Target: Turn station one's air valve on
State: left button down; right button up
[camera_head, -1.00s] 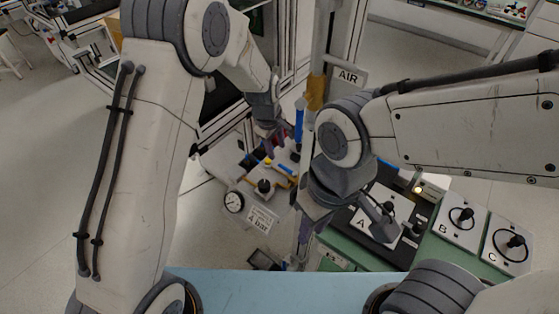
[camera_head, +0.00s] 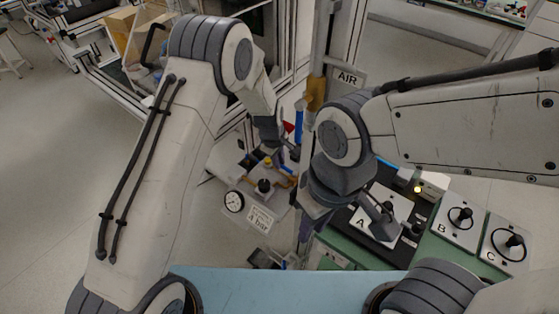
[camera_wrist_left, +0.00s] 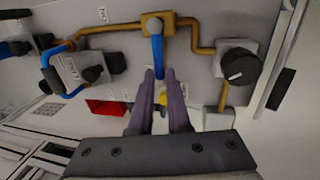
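In the left wrist view a blue lever (camera_wrist_left: 157,52) hangs straight down from a brass valve body (camera_wrist_left: 152,22) on a brass pipe. My left gripper (camera_wrist_left: 160,76) has its two purple fingers apart, with the lever's lower end between or just beyond the tips. Contact cannot be made out. In the head view my left gripper (camera_head: 280,150) is over the pale piping panel, and its fingertips are small there. My right gripper (camera_head: 304,230) points down left of box A, partly hidden by its wrist; its opening is unclear.
A black round knob (camera_wrist_left: 240,66) sits right of the lever, and a red block (camera_wrist_left: 107,107) is at lower left. A gauge (camera_head: 234,201) and pressure sign (camera_head: 260,219) stand near the panel. An AIR sign (camera_head: 347,77) is on the post. Boxes B (camera_head: 460,222) and C (camera_head: 508,244) are right.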

dwell(0.3)
pick_arm(q)
jog(key=m+b, duration=0.1)
jog(key=w+d+m+b, duration=0.1)
jog(key=m, duration=0.1)
jog(key=shift+w+d+f+m+g+h, duration=0.1)
jog(key=shift+w+m+g+h, duration=0.1)
jog(key=shift+m+g+h, duration=0.1)
jog(key=d+m, duration=0.1)
jog(key=m, duration=0.1)
jog(key=w+d+m+b, duration=0.1)
jog(key=m, duration=0.1)
jog(key=shift+g+b, duration=0.3)
jog(key=m, duration=0.1)
jog(key=d+m, duration=0.1)
jog(key=m, duration=0.1)
jog(key=shift+w+d+g, duration=0.15)
jog(key=shift+g, duration=0.15)
jog(key=d+m, duration=0.1)
jog(key=m, duration=0.1)
jog(key=shift+d+m+g+b, duration=0.2)
jog(key=shift+m+g+b, duration=0.1)
jog(key=shift+m+b, duration=0.1)
jog(key=shift+s+d+m+g, duration=0.25)
jog(key=shift+d+m, duration=0.3)
jog(key=shift+m, duration=0.6)
jog(key=shift+s+d+m+g, duration=0.2)
jog(key=shift+d+m, duration=0.3)
jog(key=shift+m, duration=0.65)
